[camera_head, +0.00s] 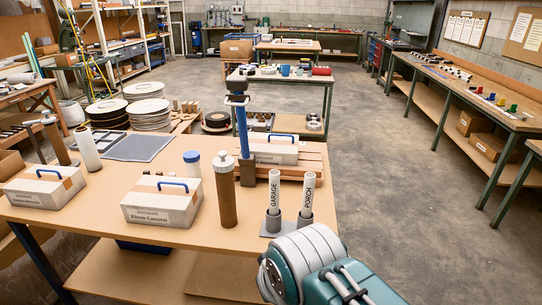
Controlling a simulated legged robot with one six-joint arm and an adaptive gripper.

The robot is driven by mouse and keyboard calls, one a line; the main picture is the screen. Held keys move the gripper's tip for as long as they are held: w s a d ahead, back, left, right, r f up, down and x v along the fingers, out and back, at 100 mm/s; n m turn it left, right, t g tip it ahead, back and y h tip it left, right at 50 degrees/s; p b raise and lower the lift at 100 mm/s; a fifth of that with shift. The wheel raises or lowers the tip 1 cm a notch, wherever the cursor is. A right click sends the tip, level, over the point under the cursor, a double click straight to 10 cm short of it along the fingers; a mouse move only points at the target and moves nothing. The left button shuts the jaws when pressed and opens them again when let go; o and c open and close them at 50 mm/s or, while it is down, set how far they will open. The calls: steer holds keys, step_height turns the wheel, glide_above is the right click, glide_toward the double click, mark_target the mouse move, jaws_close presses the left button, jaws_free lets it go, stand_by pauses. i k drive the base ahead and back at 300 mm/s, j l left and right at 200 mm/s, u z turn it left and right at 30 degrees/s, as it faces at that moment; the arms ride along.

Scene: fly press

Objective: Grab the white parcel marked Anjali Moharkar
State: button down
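Three white parcels with blue handles are on the near wooden table. The left parcel (32,191) has a label too small to read. The middle parcel (150,212) has a printed front label that seems to read Kieran Cameron. The third parcel (284,151) is at the back right, partly behind a blue upright bar, and its label cannot be read. I cannot make out the name Anjali Moharkar on any of them. Part of my teal and grey body or arm shows at the bottom right. My gripper cannot be made out in this view.
Two tubes marked GARAGE (274,190) and PORCH (308,190) stand at the table's right edge. The blue bar (242,130) rises before the third parcel. Floor at right is clear.

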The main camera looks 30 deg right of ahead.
mark_target(269, 148)
steer(key=i+l+u, duration=0.2)
steer(key=l, duration=1.1)
steer(key=l+u, duration=0.2)
steer(key=l, duration=1.05)
steer(key=l+u, duration=0.3)
steer(key=l, duration=0.55)
steer(key=l+u, duration=0.25)
steer(key=l, duration=0.65)
steer(key=i+l+u, duration=0.35)
steer(key=i, duration=0.2)
steer(key=i+u, duration=0.2)
steer(key=i, duration=0.2)
